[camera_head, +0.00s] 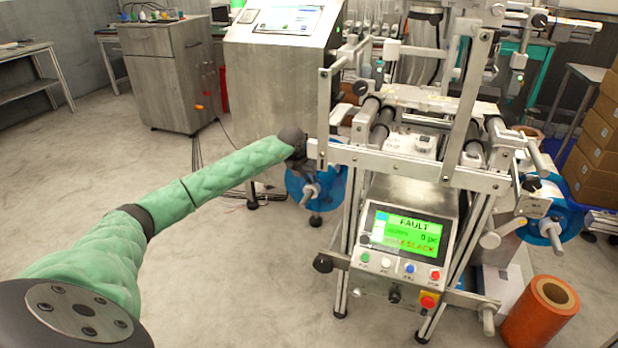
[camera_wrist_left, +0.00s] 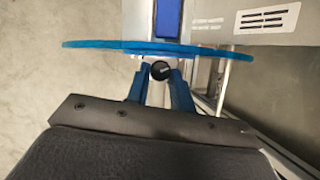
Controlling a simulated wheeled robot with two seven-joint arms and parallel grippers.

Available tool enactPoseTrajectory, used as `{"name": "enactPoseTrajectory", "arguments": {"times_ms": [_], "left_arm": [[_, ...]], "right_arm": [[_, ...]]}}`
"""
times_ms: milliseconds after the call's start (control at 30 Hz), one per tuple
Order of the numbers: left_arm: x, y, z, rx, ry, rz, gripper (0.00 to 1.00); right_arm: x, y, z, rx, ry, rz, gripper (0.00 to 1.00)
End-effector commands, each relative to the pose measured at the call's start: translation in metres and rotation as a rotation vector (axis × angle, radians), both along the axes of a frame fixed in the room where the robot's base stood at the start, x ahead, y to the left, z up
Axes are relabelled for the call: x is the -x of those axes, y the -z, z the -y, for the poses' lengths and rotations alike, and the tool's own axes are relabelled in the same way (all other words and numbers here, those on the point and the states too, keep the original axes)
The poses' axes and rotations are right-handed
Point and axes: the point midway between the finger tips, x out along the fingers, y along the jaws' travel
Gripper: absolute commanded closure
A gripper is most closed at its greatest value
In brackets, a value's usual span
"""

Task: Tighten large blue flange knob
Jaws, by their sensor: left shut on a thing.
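A large blue flange (camera_head: 335,187) is on the left side of the machine; in the left wrist view its disc (camera_wrist_left: 95,45) shows nearly edge-on. My left arm reaches to it, and my left gripper (camera_head: 300,163) is at its upper left, partly dark and hard to make out. In the left wrist view the two blue fingers of my left gripper (camera_wrist_left: 160,82) stand on either side of a small black round knob (camera_wrist_left: 160,70), just in front of the flange, and are shut on it. Part of the knob's grip is hidden. My right gripper is not in view.
The machine's screen (camera_head: 404,236) reads FAULT and SLACK. Another blue flange (camera_head: 545,215) is on the machine's right side. An orange roll (camera_head: 540,315) stands on the floor at right. A grey cabinet (camera_head: 168,75) stands at back left; the floor at left is clear.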

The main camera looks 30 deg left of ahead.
Motion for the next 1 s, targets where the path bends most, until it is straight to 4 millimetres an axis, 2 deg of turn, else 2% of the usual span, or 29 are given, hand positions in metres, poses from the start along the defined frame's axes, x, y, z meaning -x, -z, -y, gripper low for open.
{"name": "enactPoseTrajectory", "arguments": {"times_ms": [300, 667, 700, 800, 1000], "left_arm": [[0.0002, 0.0004, -0.0021, -0.004, 0.190, 0.018, 1.00], [0.0000, 0.0002, -0.0023, -0.004, 0.208, 0.021, 1.00], [0.0000, 0.0002, -0.0022, -0.004, 0.208, 0.021, 0.73], [0.0000, 0.0002, -0.0023, -0.004, 0.208, 0.021, 0.55], [0.0000, 0.0001, -0.0022, -0.004, 0.207, 0.021, 0.55]], "right_arm": [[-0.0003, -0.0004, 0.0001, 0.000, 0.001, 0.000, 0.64], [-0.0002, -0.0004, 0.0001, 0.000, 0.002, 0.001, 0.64], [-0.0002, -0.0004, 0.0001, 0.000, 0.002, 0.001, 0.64], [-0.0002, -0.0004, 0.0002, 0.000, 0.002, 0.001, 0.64], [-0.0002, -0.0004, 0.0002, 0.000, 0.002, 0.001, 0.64]]}}
